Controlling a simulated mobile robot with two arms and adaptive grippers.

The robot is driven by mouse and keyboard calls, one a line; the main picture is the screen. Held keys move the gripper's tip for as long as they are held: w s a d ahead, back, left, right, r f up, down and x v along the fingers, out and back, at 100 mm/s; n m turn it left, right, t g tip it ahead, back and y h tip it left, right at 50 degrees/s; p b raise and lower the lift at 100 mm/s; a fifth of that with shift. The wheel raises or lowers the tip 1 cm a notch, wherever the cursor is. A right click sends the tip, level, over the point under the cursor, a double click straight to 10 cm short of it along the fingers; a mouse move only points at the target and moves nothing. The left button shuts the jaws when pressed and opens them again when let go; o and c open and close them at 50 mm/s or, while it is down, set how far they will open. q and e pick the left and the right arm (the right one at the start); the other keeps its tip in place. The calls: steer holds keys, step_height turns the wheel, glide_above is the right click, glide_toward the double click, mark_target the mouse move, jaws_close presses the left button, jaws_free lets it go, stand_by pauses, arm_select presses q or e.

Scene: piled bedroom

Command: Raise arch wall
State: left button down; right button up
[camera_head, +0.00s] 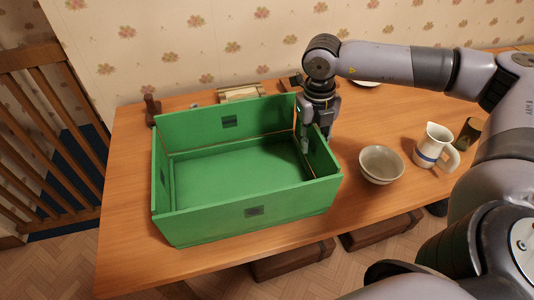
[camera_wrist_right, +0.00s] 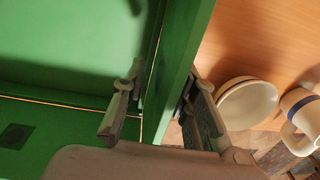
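A green box with a dark square on its front wall (camera_head: 285,205) and on its back wall (camera_head: 190,132) stands on the wooden table. Its right-hand wall (camera_head: 322,160) stands upright; its top edge shows in the wrist view (camera_wrist_right: 188,45). I cannot tell which wall is the arch wall. My right gripper (camera_head: 316,132) points down at this right-hand wall. In the wrist view the gripper (camera_wrist_right: 163,100) is open, with one finger inside the box and the other outside. A gap shows between the inner finger and the wall. My left gripper is not in view.
A bowl (camera_head: 381,165) and a white jug with a blue band (camera_head: 432,146) stand right of the box on the table (camera_head: 125,240). A dark cup (camera_head: 468,134) is beyond the jug. Small wooden items (camera_head: 240,94) lie behind the box. Stools (camera_head: 290,262) are below the front edge.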

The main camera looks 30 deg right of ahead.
step_height(320, 180, up, 7)
steer(key=p, duration=0.4)
steer(key=shift+a, duration=0.2)
steer(key=shift+f, duration=0.1)
